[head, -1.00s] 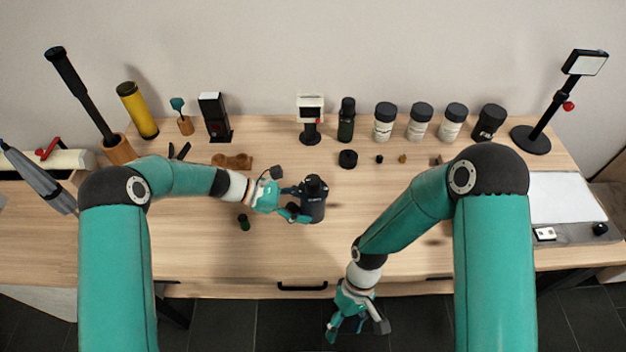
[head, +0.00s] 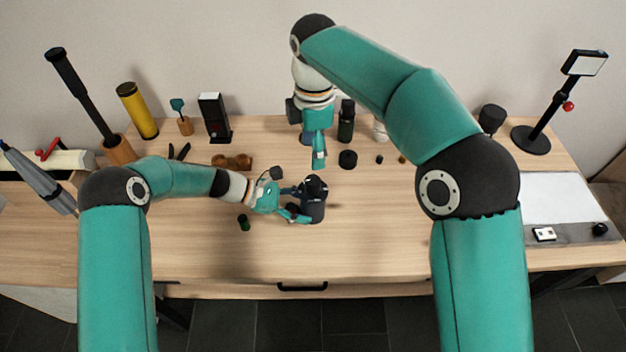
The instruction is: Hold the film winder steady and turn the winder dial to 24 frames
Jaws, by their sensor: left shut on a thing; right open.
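The film winder (head: 314,208) is a dark, upright, roughly cylindrical body with a dark top, near the middle of the table. My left gripper (head: 294,203) comes at it from the left and is shut on its side. The dial's marks are too small to read. My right gripper (head: 319,150) is open and points down, behind and above the winder and apart from it. My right arm hides the small white-topped stand and most of the white jars behind it.
A dark bottle (head: 346,122) and a short black cylinder (head: 348,159) stand close to my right gripper. A small green cylinder (head: 244,222) lies left of the winder. A brown rest (head: 231,161) lies behind my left arm. The wooden table (head: 390,235) is clear right of the winder.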

